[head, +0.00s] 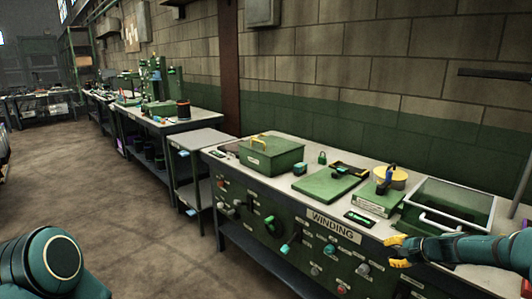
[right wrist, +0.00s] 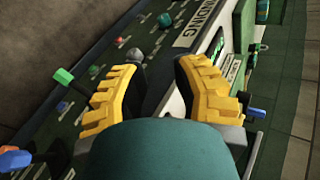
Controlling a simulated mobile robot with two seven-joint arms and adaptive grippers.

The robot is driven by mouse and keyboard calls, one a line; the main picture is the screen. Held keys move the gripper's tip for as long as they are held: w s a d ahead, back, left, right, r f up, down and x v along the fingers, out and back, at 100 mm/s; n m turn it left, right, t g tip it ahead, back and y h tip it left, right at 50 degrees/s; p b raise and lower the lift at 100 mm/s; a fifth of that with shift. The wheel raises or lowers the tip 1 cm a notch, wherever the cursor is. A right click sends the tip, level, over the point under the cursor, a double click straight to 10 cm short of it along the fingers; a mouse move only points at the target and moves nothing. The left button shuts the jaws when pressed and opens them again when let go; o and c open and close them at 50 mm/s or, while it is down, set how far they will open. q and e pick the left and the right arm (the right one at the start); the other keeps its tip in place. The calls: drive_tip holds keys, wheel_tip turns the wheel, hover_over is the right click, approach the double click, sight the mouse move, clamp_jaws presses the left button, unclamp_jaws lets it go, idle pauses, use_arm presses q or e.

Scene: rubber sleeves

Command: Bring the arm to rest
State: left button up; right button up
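My right gripper (head: 398,250) is at the front edge of the winding bench, low at the right of the head view. Its arm (head: 470,251) comes in from the right edge. In the right wrist view its two yellow ribbed fingers (right wrist: 158,66) stand apart with nothing held between them. The green panel and bench edge lie beyond the fingertips. Whether a finger touches the bench, I cannot tell. At the lower left of the head view a teal rounded link (head: 52,262) of my left arm shows. My left gripper is out of view.
The floor (head: 130,200) at left is clear.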

drive_tip(key=s+a+f+n+g, duration=0.3)
drive_tip(key=s+a+f, duration=0.3)
drive_tip(key=a+f, duration=0.4)
drive_tip(key=s+a+f+n+g, duration=0.3)
drive_tip(key=s+a+f, duration=0.35)
drive_tip(key=a, duration=0.45)
drive_tip(key=s+a+f+n, duration=0.2)
drive_tip(key=s+a+n, duration=0.1)
drive_tip(key=s+a, duration=0.3)
drive_tip(key=s+a+f+n+g, duration=0.1)
drive_tip(key=s+a+f+n, duration=0.1)
drive_tip(key=s+a, duration=0.4)
drive_tip(key=s+n, duration=0.1)
drive_tip(key=s, duration=0.4)
drive_tip(key=shift+s+a+n+h, duration=0.25)
drive_tip(key=shift+a+n+h, duration=0.1)
drive_tip(key=shift+n+h, duration=0.05)
drive_tip(key=shift+d, duration=0.1)
